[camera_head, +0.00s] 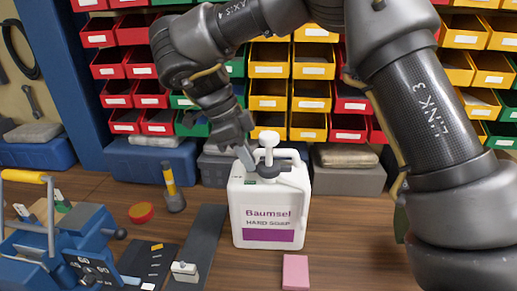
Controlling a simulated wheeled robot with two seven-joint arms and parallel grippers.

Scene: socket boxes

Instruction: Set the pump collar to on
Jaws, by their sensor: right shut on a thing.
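A white soap jug (270,212) labelled "Baumsel HARD SOAP" stands upright on the wooden table. A white pump head (268,139) rises from its top. The dark pump collar (268,172) sits at the base of the pump, partly covered by my gripper. My right gripper (252,163) reaches down from the upper left of the jug and is shut on the pump collar. The far finger and the exact contact are hard to see. My left gripper is not in view.
A pink block (295,271) lies in front of the jug. A yellow-handled tool in a grey holder (175,201), a red round tin (141,212) and a blue device (75,250) stand to the left. Bins (268,95) fill the back. The table right of the jug is clear.

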